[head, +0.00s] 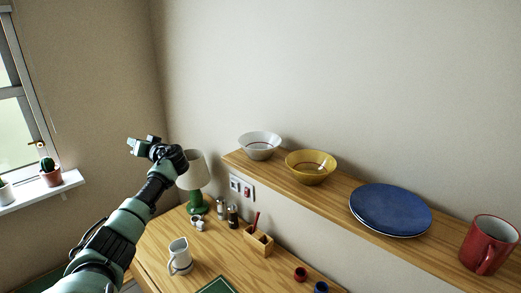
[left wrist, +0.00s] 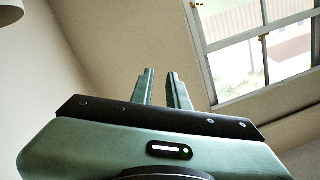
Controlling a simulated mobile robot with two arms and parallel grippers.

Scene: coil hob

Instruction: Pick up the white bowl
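The white bowl (head: 259,146) stands upright at the left end of a wooden wall shelf in the head view. The bowl is not in the left wrist view. My right gripper is in neither view.
On the wooden shelf (head: 332,189), a yellow bowl (head: 311,168) stands close right of the white bowl, then blue plates (head: 390,210) and a red mug (head: 488,246). Below are a lamp (head: 195,172), a white pitcher (head: 179,256) and shakers (head: 232,217). A window (left wrist: 262,42) is at left.

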